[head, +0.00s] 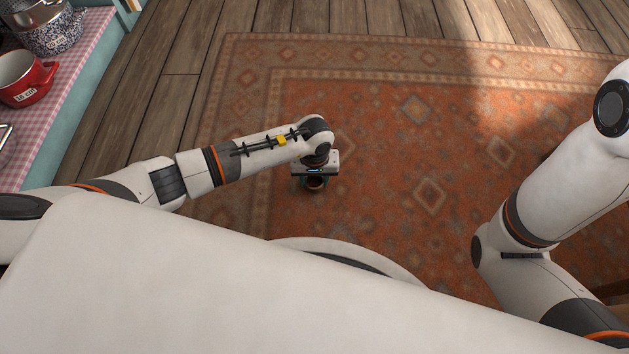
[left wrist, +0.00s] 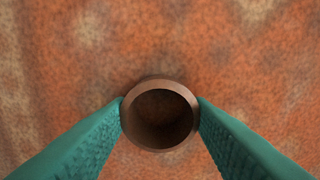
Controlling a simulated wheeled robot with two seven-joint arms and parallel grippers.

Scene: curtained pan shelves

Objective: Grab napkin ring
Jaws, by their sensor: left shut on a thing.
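The napkin ring (left wrist: 160,84) is a brown, round, hollow ring. In the left wrist view it sits between the two teal fingers of my left gripper (left wrist: 160,112), which touch it on both sides. Its open end faces the camera and its inside is dark. The left gripper is shut on the ring. My right arm shows at the right of the head view, but its gripper is out of view.
A patterned orange rug (head: 400,130) covers the wooden floor (head: 170,75). At the left, a shelf with a pink checked cloth (head: 62,83) holds a red pot (head: 28,82) and a blue patterned pot (head: 55,36). The rug right of the left gripper is clear.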

